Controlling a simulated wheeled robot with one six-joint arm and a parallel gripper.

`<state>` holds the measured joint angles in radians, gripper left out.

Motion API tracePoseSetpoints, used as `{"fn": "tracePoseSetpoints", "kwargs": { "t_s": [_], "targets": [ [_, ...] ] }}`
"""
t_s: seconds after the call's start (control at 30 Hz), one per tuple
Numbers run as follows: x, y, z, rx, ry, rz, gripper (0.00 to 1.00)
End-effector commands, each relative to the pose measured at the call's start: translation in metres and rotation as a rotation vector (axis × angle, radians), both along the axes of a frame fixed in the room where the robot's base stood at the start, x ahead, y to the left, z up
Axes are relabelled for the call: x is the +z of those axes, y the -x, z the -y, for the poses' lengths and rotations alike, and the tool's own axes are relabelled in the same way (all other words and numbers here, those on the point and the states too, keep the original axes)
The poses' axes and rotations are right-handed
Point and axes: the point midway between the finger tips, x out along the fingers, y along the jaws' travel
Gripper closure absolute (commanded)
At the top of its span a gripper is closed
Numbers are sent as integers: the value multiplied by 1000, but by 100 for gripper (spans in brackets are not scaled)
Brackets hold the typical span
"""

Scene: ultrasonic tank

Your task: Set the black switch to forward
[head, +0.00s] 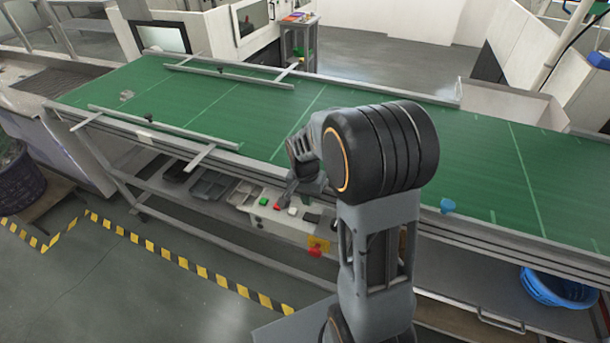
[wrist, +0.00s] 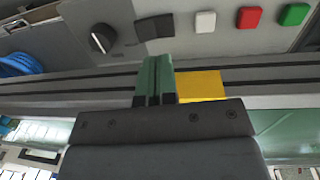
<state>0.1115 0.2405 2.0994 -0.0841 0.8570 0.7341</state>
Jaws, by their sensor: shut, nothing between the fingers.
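A black rotary switch (wrist: 103,38) with a pale pointer mark sits on the grey control panel (wrist: 230,48) in the wrist view. Its pointer is slanted. A flat black rocker-like part (wrist: 155,27) sits beside it; I cannot read any labels showing which way is forward. My gripper (wrist: 158,63) is shut and empty, its green fingers together, apart from the switch and offset to its lower right in the wrist view. In the head view the panel (head: 262,215) is under the conveyor's near edge, and my arm hides part of it.
White (wrist: 205,21), red (wrist: 248,17) and green (wrist: 294,14) buttons line the panel. A red stop knob (head: 315,252) on a yellow plate (head: 318,243) is at the panel front. The green conveyor (head: 240,110) and its metal rail overhang the panel. Dark trays (head: 210,186) stand to the left.

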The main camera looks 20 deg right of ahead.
Motion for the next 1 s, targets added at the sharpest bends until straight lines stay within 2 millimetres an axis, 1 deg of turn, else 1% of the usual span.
{"fn": "tracePoseSetpoints", "kwargs": {
  "t_s": [0.2, 0.3, 0.43, 0.63, 1.0],
  "targets": [
    [39, -4, -4, 0, 0, 3, 100],
    [54, -5, -6, 0, 1, 2, 100],
    [68, -7, -7, 1, 1, -1, 100],
    [78, -7, -8, 1, 0, -1, 100],
    [79, -7, -8, 2, 0, -2, 100]
  ]
}}
